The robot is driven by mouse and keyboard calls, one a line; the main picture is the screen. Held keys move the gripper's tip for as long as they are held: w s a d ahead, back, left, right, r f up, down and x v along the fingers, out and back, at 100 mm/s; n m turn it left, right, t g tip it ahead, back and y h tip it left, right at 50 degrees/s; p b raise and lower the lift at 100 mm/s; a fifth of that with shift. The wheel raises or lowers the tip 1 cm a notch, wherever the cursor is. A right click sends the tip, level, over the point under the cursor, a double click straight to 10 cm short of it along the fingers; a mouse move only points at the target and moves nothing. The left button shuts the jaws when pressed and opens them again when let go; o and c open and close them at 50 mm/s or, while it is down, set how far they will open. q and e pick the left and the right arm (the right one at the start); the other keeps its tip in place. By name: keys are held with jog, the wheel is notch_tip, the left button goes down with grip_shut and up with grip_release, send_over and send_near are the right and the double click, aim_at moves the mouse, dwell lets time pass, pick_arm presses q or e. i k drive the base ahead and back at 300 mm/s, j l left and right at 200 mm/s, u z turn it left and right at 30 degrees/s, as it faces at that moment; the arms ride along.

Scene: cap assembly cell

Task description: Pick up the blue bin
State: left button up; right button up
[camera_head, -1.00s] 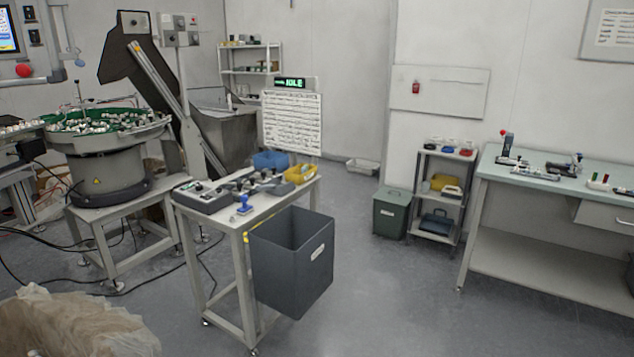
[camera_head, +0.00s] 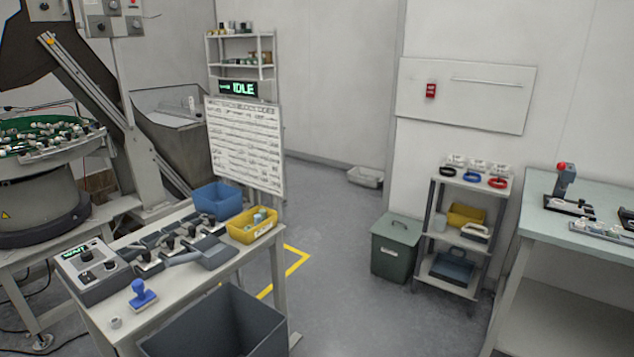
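The blue bin (camera_head: 212,200) stands at the back of the small workbench (camera_head: 191,286), left of the picture's middle. It is beside a yellow bin (camera_head: 253,225) that holds some small pale parts. The blue bin's near side is open to view and nothing covers it. Neither of my grippers shows in the head view.
A large dark grey bin (camera_head: 215,325) hangs at the bench's near right side. Fixtures, a control box (camera_head: 95,270) and a blue-handled stamp (camera_head: 142,294) crowd the bench top. A white board (camera_head: 245,148) stands behind. Floor is clear between the bench and the green lidded bin (camera_head: 397,247).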

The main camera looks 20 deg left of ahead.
aim_at(221, 200)
jog(key=i, duration=1.55)
jog(key=i+u, duration=0.4)
jog(key=i+l+u, duration=0.15)
jog(key=u, duration=0.3)
jog(key=i+l+u, duration=0.2)
jog(key=u, duration=0.2)
jog(key=i, duration=0.1)
